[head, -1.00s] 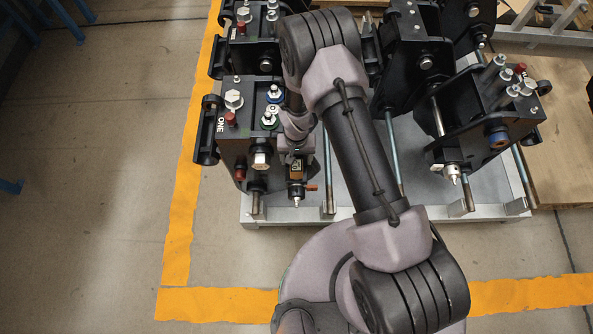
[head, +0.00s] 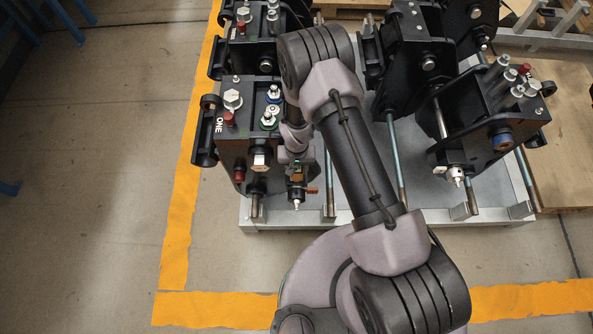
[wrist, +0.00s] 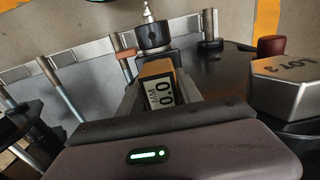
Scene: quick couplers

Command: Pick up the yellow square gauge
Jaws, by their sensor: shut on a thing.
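The yellow square gauge (wrist: 159,80) shows in the wrist view, with a dark-edged display reading 0.0. My gripper (wrist: 162,92) has one finger along each side of it and is shut on it. The gauge sits just behind a black round fitting with a silver tip (wrist: 154,35). Whether it still touches that fitting is hard to tell. In the head view my gripper (head: 298,170) is at the front of the left black coupler block, and it mostly hides the gauge.
A silver hex cap (wrist: 291,84) and a red knob (wrist: 271,45) stand close on the right in the wrist view. The black block (head: 235,150) marked ONE is beside my gripper. More coupler blocks (head: 490,125) stand at right. Open floor (head: 90,190) lies left.

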